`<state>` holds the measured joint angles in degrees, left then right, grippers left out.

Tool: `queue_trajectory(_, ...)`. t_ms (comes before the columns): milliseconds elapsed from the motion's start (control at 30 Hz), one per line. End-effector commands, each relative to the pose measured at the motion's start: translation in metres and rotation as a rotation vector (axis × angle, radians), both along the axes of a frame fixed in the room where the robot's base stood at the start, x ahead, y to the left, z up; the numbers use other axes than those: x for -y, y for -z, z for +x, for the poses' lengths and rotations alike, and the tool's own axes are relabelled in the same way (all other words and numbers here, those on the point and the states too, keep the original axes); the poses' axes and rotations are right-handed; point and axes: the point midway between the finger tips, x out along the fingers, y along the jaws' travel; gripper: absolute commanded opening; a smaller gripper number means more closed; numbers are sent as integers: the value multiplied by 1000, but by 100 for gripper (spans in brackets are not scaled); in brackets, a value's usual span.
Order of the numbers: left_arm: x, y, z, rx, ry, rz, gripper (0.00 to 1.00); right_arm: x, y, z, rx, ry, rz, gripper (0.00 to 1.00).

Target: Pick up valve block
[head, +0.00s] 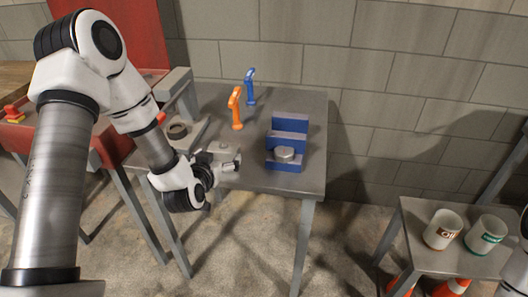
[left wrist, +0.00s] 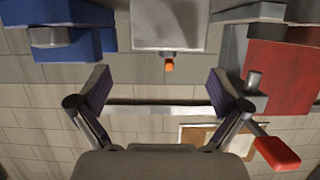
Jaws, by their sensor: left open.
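A light grey block with a round spot on top (head: 221,147), which I take to be the valve block, sits on the grey table's front left part. In the left wrist view a pale grey block (left wrist: 168,25) shows at the top middle, beyond the fingertips. My left gripper (head: 232,164) is at the table's front edge, close in front of the block. In the left wrist view its two fingers (left wrist: 160,92) are wide apart with nothing between them. Whether it touches the block cannot be told. My right gripper is out of view.
The grey table (head: 255,183) also bears a blue stepped stand (head: 290,123) with a silver round part (head: 285,153), an orange tool (head: 236,108) and a blue tool (head: 250,88). A side table (head: 415,215) holds two cups.

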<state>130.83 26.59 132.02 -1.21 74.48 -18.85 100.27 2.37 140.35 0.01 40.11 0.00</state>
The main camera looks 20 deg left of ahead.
Motion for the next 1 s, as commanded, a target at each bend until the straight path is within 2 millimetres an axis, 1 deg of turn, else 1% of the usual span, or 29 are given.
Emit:
queue_trajectory(33,-3,-10,3,21,-7,-8,100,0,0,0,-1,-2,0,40)
queue_trajectory(67,-3,-13,5,28,-7,-7,100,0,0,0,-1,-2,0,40)
queue_trajectory(133,-4,-14,12,31,-6,-6,100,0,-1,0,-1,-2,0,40)
queue_trajectory(367,-9,-1,41,29,-3,-4,100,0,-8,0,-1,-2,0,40)
queue_trajectory(533,-15,11,68,29,-3,-4,100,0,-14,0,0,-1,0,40)
queue_trajectory(633,-17,15,75,27,-4,-6,100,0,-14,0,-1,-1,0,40)
queue_trajectory(800,-17,15,75,27,-4,-7,100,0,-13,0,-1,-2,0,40)
queue_trajectory(833,-17,15,75,27,-4,-7,93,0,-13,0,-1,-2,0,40)
queue_trajectory(867,-17,15,75,27,-4,-7,82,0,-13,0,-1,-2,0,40)
queue_trajectory(900,-17,15,75,27,-4,-7,68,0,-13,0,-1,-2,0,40)
queue_trajectory(967,-17,15,75,27,-4,-7,47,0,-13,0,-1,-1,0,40)
queue_trajectory(1000,-17,15,75,27,-4,-7,33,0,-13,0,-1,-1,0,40)
